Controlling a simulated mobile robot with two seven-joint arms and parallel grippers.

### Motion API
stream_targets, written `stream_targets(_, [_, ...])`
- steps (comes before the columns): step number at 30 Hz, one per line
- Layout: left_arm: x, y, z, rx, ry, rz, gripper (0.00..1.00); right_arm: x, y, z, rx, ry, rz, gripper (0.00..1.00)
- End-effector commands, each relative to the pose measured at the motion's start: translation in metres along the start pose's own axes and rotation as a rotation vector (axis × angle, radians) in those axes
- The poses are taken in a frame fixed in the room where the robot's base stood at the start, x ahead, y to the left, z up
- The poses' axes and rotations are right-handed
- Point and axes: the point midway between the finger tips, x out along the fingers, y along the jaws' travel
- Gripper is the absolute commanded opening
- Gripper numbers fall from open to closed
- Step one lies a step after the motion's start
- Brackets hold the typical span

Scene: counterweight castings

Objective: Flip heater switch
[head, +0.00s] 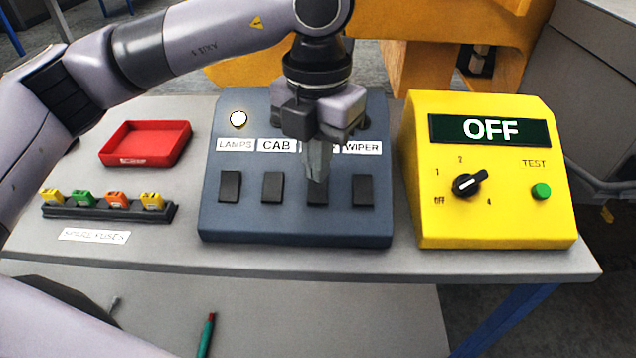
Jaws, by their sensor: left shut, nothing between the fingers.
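A blue-grey switch panel (220,218) stands on the bench with a row of black rocker switches. Its labels read LAMPS, CAB, one mostly hidden behind my gripper, and WIPER. No label reading HEATER can be made out. The third switch (317,196), under the hidden label, is partly covered by my fingers. My left gripper (317,178) is shut and empty, pointing down with its tips over the top of that switch. I cannot tell whether they touch it. My right gripper is not in view.
A round lamp (238,119) glows above LAMPS. To the right stands a yellow box (430,215) with a dial, a green TEST button and a display reading OFF. To the left are a red tray (146,143) and a fuse rack (110,211). A pen (206,335) lies lower down.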

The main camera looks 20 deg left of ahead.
Motion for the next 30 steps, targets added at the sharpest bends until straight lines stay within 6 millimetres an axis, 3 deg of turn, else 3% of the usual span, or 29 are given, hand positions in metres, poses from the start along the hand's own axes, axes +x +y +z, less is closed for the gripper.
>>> stream_targets(30, [0.015,0.0,0.0,0.0,0.0,0.0,0.0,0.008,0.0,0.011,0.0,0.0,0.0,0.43])
